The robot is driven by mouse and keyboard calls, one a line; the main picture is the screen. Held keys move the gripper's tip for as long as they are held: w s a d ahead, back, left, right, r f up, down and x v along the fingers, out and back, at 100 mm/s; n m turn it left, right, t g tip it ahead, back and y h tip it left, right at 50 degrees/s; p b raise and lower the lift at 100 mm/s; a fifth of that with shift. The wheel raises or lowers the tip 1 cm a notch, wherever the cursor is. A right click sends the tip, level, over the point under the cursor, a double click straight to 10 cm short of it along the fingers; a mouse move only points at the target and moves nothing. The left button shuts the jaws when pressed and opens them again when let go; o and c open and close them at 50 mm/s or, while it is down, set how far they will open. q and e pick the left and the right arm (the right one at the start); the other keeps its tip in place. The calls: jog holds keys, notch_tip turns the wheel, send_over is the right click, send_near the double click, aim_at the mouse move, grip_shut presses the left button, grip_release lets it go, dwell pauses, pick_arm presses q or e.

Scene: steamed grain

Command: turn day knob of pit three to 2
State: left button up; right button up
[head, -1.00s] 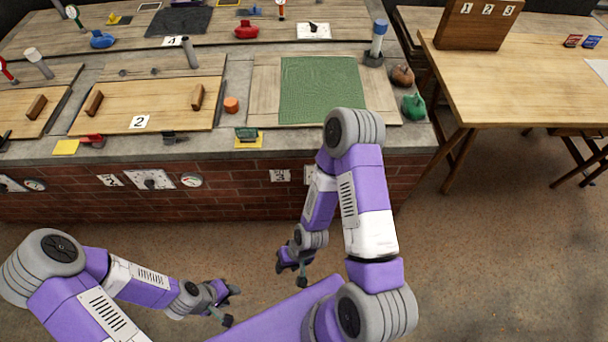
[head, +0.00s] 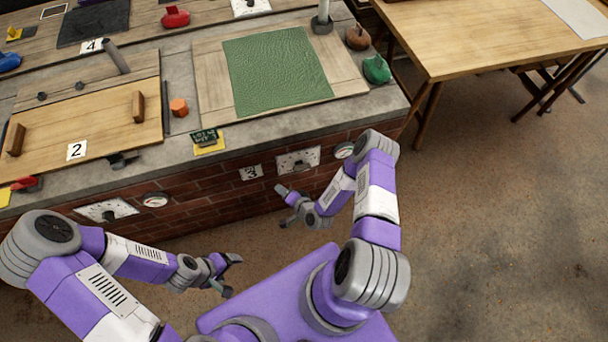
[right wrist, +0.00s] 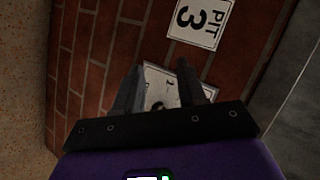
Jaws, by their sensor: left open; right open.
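The pit three sign (head: 250,172) is on the brick front of the counter. Right of it is a white dial plate (head: 312,154) with a dark knob (head: 299,164) at its middle. My right gripper (head: 283,206) is open and empty, a little in front of and below the plate. In the right wrist view, the pit 3 sign (right wrist: 200,22) shows above right. The plate (right wrist: 168,82) shows between the open fingers (right wrist: 158,75), and the knob is mostly hidden behind the gripper. The pointer's setting cannot be read. My left gripper (head: 232,275) is open and empty over the floor.
A gauge (head: 344,150) is right of the plate. Another dial plate (head: 90,209) and gauge (head: 155,200) are further left. A green mat (head: 277,70) covers the board above. A wooden table (head: 490,35) stands at the right. The floor between is clear.

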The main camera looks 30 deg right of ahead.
jog(key=d+f+m+t+h, duration=0.2)
jog(key=d+m, duration=0.1)
jog(key=d, duration=0.1)
jog(key=m+t+h+b, duration=0.2)
jog(key=m+t+h, duration=0.2)
jog(key=m, duration=0.1)
send_near(302, 166)
pick_arm(q)
notch_tip(302, 166, down, 5)
jog(key=shift+r+b, duration=0.1)
jog(key=shift+b, duration=0.9)
pick_arm(e)
jog(key=x, duration=0.7)
jog(key=shift+w+f+h, duration=0.3)
jog(key=shift+w, duration=0.05)
jog(key=shift+a, duration=0.1)
grip_shut()
